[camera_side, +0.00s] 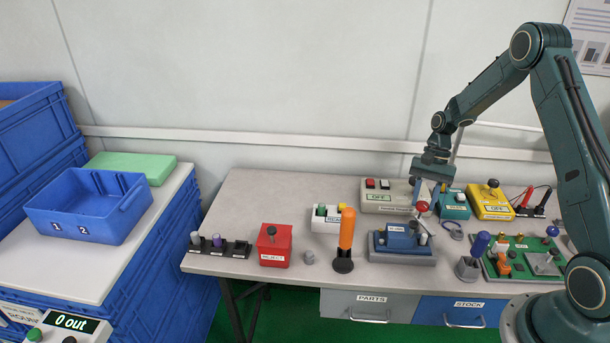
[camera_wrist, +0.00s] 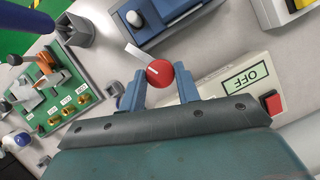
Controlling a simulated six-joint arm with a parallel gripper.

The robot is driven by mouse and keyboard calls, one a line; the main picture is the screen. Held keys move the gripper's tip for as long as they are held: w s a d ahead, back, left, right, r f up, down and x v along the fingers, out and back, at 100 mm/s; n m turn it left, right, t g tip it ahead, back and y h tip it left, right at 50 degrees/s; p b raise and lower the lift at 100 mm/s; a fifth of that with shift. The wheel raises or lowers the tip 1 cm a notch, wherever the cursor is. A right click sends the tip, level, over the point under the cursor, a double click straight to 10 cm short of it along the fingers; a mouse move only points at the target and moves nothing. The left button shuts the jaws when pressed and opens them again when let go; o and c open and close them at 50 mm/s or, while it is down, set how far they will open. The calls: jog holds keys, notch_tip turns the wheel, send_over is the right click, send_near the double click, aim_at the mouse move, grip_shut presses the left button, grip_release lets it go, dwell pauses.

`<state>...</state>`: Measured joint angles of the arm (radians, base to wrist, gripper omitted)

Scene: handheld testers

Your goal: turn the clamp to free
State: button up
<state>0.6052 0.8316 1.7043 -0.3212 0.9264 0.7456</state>
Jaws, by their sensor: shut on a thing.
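A red round knob (camera_side: 422,206) with a white line on its top stands at the back of the blue fixture (camera_side: 405,243), which sits on a grey base. In the wrist view the red knob (camera_wrist: 160,74) lies between my two blue fingertips, with a pale strip (camera_wrist: 136,52) beside it. My gripper (camera_side: 428,198) points down over the back of the fixture and is shut on the red knob. A pale post (camera_wrist: 135,18) stands on the fixture. No free or locked marking is readable at the knob, and its stem is mostly hidden.
An orange handle (camera_side: 346,229) stands left of the fixture.

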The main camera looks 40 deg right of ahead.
jog(key=n+g, duration=0.1)
jog(key=n, duration=0.2)
jog(key=n+h, duration=0.1)
jog(key=n, duration=0.2)
jog(key=shift+w+a+g+h, duration=0.2)
jog(key=shift+g+h, duration=0.1)
jog(key=shift+g, duration=0.1)
jog(key=n+h, duration=0.1)
jog(key=n, duration=0.2)
jog(key=n+h, duration=0.1)
jog(key=n, duration=0.2)
jog(key=shift+a+n+g+h, duration=0.15)
jog(key=shift+n+g+h, duration=0.15)
jog(key=shift+n+g, duration=0.1)
jog(key=o, duration=1)
jog(key=shift+c, duration=0.2)
jog(key=shift+r, duration=0.1)
jog(key=v, duration=1.3)
jog(key=shift+r, duration=0.3)
